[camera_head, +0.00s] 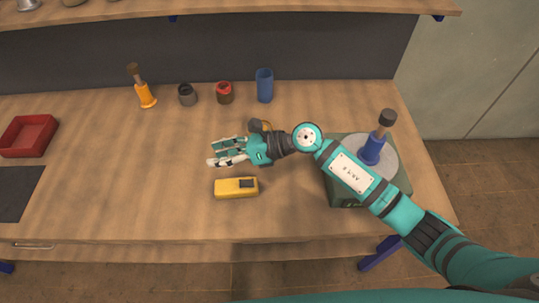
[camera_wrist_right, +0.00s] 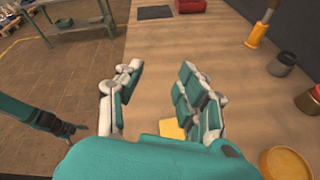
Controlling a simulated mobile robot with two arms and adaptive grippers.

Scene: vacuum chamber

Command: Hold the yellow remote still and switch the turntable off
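The yellow remote (camera_head: 237,188) lies flat on the wooden bench, with a dark patch at its right end. My right gripper (camera_head: 226,152) is just behind the remote and apart from it in the head view. Its fingers are spread with nothing between them; this also shows in the right wrist view (camera_wrist_right: 160,72). There, a bit of yellow, likely the remote (camera_wrist_right: 172,130), shows partly hidden by a finger. The turntable (camera_head: 393,160) has a green base and grey disc, partly hidden by my right arm. A blue dark-topped piece (camera_head: 373,148) stands on it. I cannot make out its switch.
A red tray (camera_head: 28,136) and dark mat (camera_head: 18,192) are at left. The bench left of the remote is clear.

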